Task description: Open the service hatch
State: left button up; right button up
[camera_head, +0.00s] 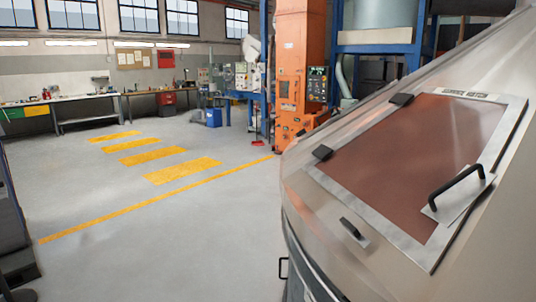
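The service hatch (395,155) is a reddish-brown panel in a pale metal frame on the sloping face of a large beige machine housing at the right. It lies flat in its frame and looks closed. A black bar handle (457,187) on a metal plate sits at its lower right. Two dark blocks, perhaps hinges, sit along its upper left edge, one at the top (401,99) and one at the left (323,152). A label strip (474,95) runs along the top of the frame. Neither of my grippers is in the picture.
A smaller black handle (352,229) is on the housing below the hatch. An orange elevator column (299,65) stands behind the machine. Workbenches (95,105) line the back wall. The grey floor (165,235) with yellow markings is clear at the left and middle.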

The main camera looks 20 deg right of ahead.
aim_at(399, 162)
jog(key=z, duration=1.6)
